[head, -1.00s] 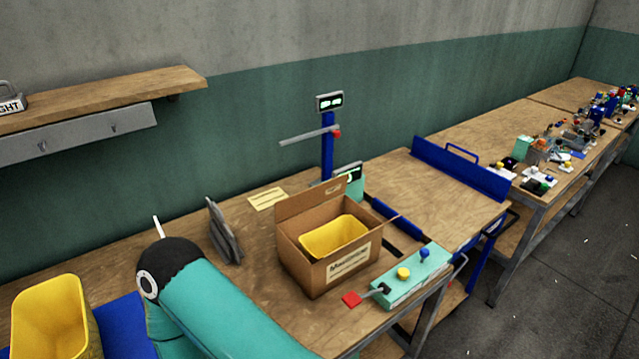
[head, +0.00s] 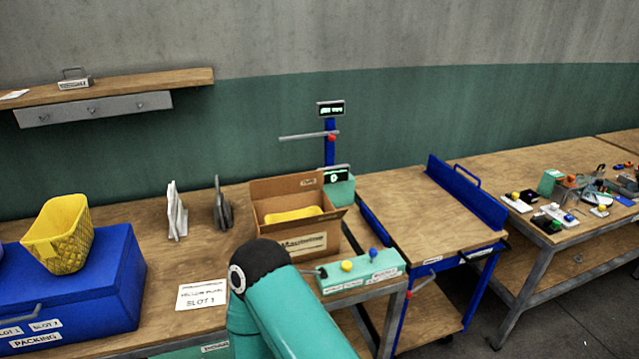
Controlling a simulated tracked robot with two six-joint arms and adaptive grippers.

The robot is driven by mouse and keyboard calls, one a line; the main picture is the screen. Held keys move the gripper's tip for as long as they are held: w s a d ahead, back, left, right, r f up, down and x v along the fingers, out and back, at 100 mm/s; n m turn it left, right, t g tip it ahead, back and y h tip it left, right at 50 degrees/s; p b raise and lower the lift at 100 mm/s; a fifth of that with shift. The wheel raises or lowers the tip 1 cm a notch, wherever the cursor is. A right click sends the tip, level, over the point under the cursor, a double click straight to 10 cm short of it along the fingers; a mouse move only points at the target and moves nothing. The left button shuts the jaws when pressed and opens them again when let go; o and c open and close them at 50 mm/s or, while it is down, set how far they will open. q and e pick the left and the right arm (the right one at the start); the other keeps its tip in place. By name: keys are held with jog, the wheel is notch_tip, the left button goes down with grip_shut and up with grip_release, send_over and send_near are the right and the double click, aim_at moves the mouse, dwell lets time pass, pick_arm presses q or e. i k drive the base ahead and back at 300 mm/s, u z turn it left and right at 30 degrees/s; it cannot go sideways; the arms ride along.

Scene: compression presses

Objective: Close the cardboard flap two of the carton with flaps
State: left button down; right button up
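The open cardboard carton (head: 262,224) stands on the wooden bench near the middle of the head view. A yellow bin (head: 294,215) sits inside it. Its back flap (head: 285,187) stands up, and a narrow flap juts outward at its right side. I cannot tell which flap is number two. The carton's front bears a printed label, and its lower front is partly hidden by my teal arm with a black joint cap. Neither gripper shows in the view.
A teal control box (head: 362,276) with yellow and blue knobs stands right of the carton. A scale display post (head: 329,145) rises behind. Grey upright plates (head: 221,205) stand left. A blue box (head: 75,290) carries a yellow basket (head: 62,235). Bench around the slot card (head: 203,294) is clear.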

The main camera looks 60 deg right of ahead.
aim_at(262, 189)
jog(key=k, duration=0.95)
jog(key=u, duration=1.5)
jog(key=i, duration=0.1)
jog(key=z, duration=3.2)
jog(key=i, duration=0.35)
jog(key=z, duration=0.2)
jog(key=i, duration=0.65)
jog(key=u, duration=0.2)
jog(key=k, duration=0.9)
jog(key=z, duration=0.15)
jog(key=i, duration=0.9)
jog(key=u, duration=0.05)
